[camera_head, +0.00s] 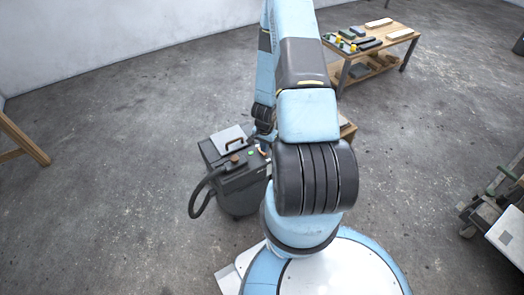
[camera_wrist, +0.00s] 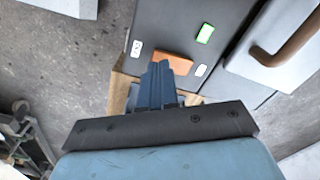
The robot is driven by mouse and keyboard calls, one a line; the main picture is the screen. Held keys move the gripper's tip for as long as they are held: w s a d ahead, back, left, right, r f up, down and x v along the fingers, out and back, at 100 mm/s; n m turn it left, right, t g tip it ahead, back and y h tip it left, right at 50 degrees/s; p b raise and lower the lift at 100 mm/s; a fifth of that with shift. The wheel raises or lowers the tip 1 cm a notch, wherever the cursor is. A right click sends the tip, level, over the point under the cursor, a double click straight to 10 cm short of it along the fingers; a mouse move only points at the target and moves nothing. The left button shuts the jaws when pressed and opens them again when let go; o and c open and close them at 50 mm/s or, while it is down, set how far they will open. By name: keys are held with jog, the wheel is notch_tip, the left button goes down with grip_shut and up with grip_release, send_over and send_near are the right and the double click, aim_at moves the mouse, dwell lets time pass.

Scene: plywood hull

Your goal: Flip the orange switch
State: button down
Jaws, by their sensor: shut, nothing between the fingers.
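The orange switch (camera_wrist: 180,64) is a small orange block on the dark top of a machine (camera_wrist: 180,25). In the wrist view my gripper (camera_wrist: 159,66) is shut and empty, its blue-grey fingertips overlapping the left part of the switch. I cannot tell whether they touch it. In the head view the machine (camera_head: 234,188) stands on the floor left of my arm. My gripper is not clearly visible there, and the switch is too small to make out surely.
A green-lit button (camera_wrist: 205,33) sits beside the switch, with white labels near it. A raised grey lid with a brown handle (camera_wrist: 283,48) is at the right. A black hose (camera_head: 196,197) loops off the machine. A wooden workbench (camera_head: 385,40) stands far back; open floor lies left.

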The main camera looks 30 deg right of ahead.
jog(key=shift+f, duration=0.9)
dwell(1.2)
jog(key=shift+r, duration=3.55)
